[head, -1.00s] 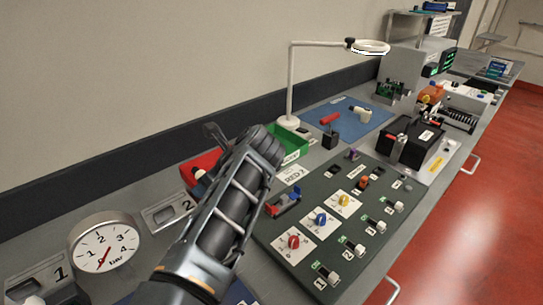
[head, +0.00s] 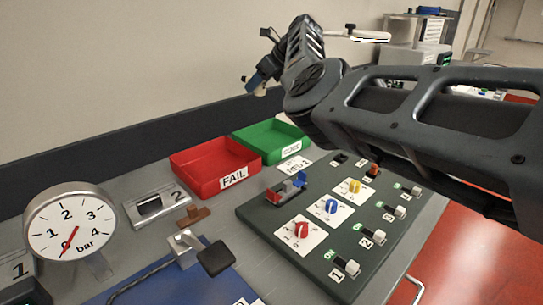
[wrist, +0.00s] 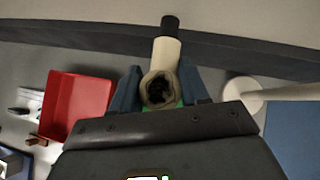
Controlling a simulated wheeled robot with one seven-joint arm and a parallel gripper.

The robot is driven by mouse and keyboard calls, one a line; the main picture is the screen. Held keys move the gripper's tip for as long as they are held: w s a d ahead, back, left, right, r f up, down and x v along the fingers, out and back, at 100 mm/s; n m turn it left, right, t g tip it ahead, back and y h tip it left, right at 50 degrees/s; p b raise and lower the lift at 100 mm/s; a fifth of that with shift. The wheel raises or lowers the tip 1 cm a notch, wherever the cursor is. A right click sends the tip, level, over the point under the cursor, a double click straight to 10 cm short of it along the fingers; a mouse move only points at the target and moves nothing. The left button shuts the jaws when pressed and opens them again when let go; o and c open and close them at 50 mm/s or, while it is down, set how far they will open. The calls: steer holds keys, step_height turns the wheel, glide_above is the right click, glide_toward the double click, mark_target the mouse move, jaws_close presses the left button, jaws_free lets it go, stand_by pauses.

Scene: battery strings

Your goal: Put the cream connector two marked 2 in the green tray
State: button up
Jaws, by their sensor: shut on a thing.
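My gripper (head: 260,76) is raised above the red and green trays, near the wall, in the head view. In the wrist view its blue fingers (wrist: 160,88) are shut on a cream connector (wrist: 166,55) with a black end. A bit of this cream connector shows below the fingers in the head view (head: 259,90). No number can be read on it. The green tray (head: 300,151) stands on the bench below, and its visible inside looks empty. In the wrist view only a small green patch of it shows between the fingers.
The red FAIL tray (head: 205,191) stands left of the green tray. The dark switch panel (head: 270,226) is in front. A pressure gauge (head: 70,232) stands at left. A white lamp (wrist: 245,92) and blue mat (wrist: 293,135) are at right in the wrist view.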

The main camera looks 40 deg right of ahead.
steer(key=s+d+f+b, duration=0.2)
steer(key=s+d+f, duration=0.15)
steer(key=d, duration=0.55)
steer(key=shift+m, duration=0.3)
steer(key=s+a+f, duration=0.1)
steer(key=a+f, duration=0.1)
steer(key=a, duration=0.1)
steer(key=s+a+f, duration=0.1)
steer(key=a+f, duration=0.1)
steer(key=a, duration=0.2)
steer(key=s+a+f+p, duration=0.1)
steer(key=a+f, duration=0.1)
steer(key=a, duration=0.1)
steer(key=shift+s+a, duration=0.3)
steer(key=shift+f, duration=2.1)
steer(key=shift+f, duration=0.15)
steer(key=o, duration=1.3)
steer(key=shift+c, duration=0.2)
steer(key=v, duration=1.2)
steer(key=shift+a+p, duration=0.2)
steer(key=shift+p, duration=0.1)
